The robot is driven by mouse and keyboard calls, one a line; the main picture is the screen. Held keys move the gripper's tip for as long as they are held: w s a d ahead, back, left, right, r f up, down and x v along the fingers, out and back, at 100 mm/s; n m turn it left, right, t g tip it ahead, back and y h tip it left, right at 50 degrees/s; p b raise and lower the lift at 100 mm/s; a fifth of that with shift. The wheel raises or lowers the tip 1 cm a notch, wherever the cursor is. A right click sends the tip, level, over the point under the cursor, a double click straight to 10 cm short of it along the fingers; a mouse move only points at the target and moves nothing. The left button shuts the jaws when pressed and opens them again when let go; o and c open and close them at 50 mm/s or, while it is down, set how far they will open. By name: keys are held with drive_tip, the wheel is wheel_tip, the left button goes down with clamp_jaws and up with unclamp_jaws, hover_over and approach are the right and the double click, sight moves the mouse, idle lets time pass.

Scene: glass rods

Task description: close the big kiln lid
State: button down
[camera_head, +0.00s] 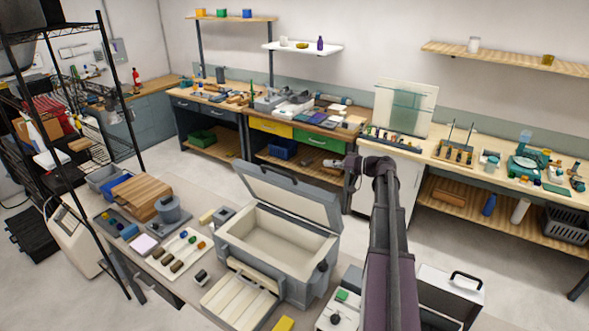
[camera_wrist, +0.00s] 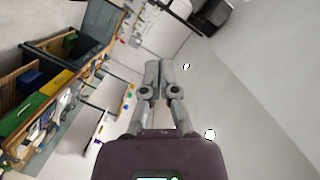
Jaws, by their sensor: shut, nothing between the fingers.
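The big kiln (camera_head: 232,240) is a grey box with a pale lining on the near workbench. Its lid (camera_head: 288,196) is raised along the back edge and leans open, with its pale inner face showing. The kiln's chamber is open and looks empty. My gripper (camera_head: 333,165) is above and behind the lid's right side, apparently apart from it. In the wrist view my gripper (camera_wrist: 158,66) has its fingers together with nothing between them. I cannot make out the kiln clearly in the wrist view.
A slatted pale board (camera_head: 240,302) lies in front of the kiln. A tray of small rods (camera_head: 178,250) and a wooden block (camera_head: 141,195) are to its left. A metal case with a black handle (camera_head: 452,290) stands right of my arm. Open floor lies behind the kiln.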

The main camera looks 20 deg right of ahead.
drive_tip(key=shift+s+r, duration=0.1)
idle(0.3)
drive_tip(key=b, duration=0.3)
hover_over(297, 181)
drive_tip(key=d, duration=0.1)
wheel_tip(297, 181, down, 3)
drive_tip(key=shift+s+a+f+b, duration=0.35)
drive_tip(key=shift+s+a+f, duration=0.05)
drive_tip(key=shift+a, duration=0.2)
drive_tip(key=shift+a, duration=0.1)
